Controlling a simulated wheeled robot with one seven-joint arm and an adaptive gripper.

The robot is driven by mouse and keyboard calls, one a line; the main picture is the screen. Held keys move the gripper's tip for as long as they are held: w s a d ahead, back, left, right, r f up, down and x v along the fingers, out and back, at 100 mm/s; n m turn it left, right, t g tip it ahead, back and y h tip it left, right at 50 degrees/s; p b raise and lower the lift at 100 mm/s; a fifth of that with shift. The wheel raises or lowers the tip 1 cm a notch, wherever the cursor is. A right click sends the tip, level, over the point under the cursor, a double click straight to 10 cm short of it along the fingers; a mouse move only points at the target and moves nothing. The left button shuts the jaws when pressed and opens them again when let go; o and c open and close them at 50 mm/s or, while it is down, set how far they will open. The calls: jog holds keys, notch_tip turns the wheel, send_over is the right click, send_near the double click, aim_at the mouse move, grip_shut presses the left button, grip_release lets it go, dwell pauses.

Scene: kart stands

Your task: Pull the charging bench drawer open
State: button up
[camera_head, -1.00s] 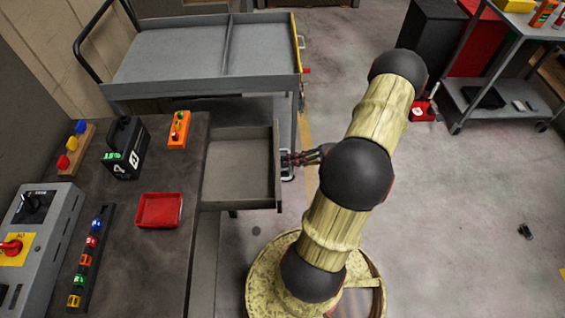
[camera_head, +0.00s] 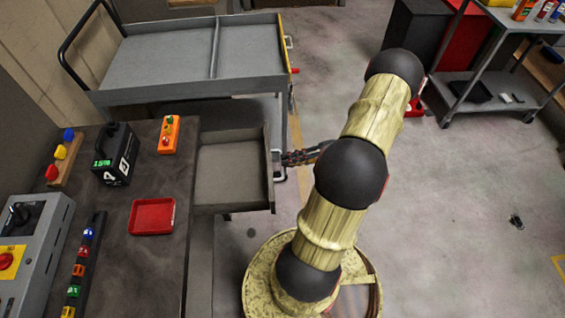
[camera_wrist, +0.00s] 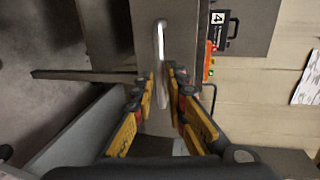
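The charging bench (camera_head: 150,255) is on the left in the head view. Its grey drawer (camera_head: 228,170) stands pulled out from the bench's right side, and its inside looks empty. The metal drawer handle (camera_head: 279,174) is on its outer face. My gripper (camera_head: 285,159) is at this handle from the right. In the wrist view the bright handle (camera_wrist: 161,42) runs between the two yellow-and-black fingers of my gripper (camera_wrist: 161,76), which look closed about it. The exact contact is partly hidden by the fingers.
A red tray (camera_head: 152,217), an orange control box (camera_head: 169,135) and a black numbered case (camera_head: 115,155) are on the bench top. A grey cart (camera_head: 190,91) stands behind the drawer. A shelf trolley (camera_head: 490,98) is at the back right. The floor to the right is mostly clear.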

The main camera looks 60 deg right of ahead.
jog(key=v, duration=0.8)
jog(key=shift+s+d, duration=0.25)
jog(key=shift+s, duration=0.1)
